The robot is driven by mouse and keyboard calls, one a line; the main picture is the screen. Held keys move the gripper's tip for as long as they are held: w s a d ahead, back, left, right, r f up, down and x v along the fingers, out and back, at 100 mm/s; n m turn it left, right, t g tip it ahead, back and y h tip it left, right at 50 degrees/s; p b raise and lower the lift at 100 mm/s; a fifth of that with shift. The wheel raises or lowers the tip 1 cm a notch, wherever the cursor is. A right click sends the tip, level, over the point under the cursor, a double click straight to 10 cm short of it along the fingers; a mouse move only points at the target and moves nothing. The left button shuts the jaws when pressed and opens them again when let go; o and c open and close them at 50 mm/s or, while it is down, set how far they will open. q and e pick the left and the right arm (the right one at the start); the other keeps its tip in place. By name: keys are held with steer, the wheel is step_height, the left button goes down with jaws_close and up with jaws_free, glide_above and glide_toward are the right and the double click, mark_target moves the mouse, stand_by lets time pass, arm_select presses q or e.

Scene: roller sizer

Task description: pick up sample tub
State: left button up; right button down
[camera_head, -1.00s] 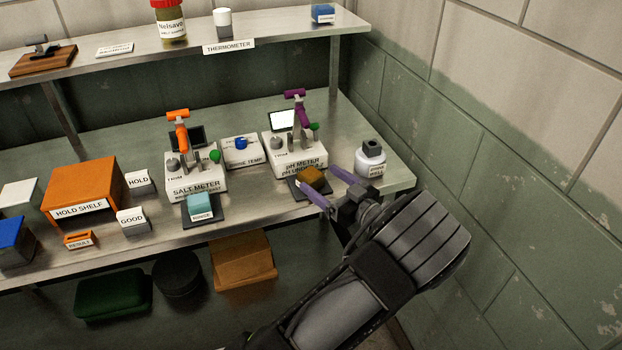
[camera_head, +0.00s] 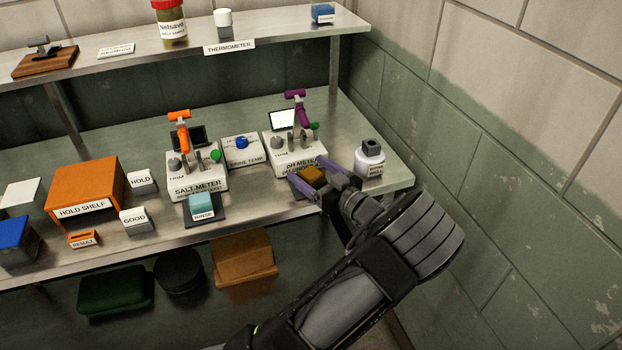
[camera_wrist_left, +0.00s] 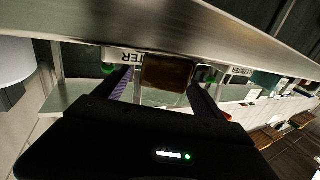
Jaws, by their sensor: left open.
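The sample tub appears to be the small amber-brown block-shaped tub (camera_head: 313,175) in front of the pH meter (camera_head: 294,158), on a dark pad near the shelf's front edge. My left gripper (camera_head: 308,173) is open, with one purple finger on each side of the tub. In the left wrist view the brown tub (camera_wrist_left: 167,73) sits between the two fingers, with a gap at the left finger. Contact with the right finger cannot be told. My right gripper is not in view.
The salt meter (camera_head: 197,172) and a teal rinse block (camera_head: 201,204) are to the left. The orange hold shelf (camera_head: 85,185) is further left. An upper shelf (camera_head: 280,40) runs behind.

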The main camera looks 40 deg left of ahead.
arm_select(q)
steer(key=shift+c, duration=0.2)
steer(key=c, duration=1.7)
steer(key=shift+r, duration=0.75)
step_height(320, 180, up, 2)
steer(key=shift+r+b, duration=0.1)
steer(key=shift+b, duration=0.35)
steer(key=b+v, duration=0.2)
steer(key=v, duration=1.6)
steer(key=shift+b, duration=0.3)
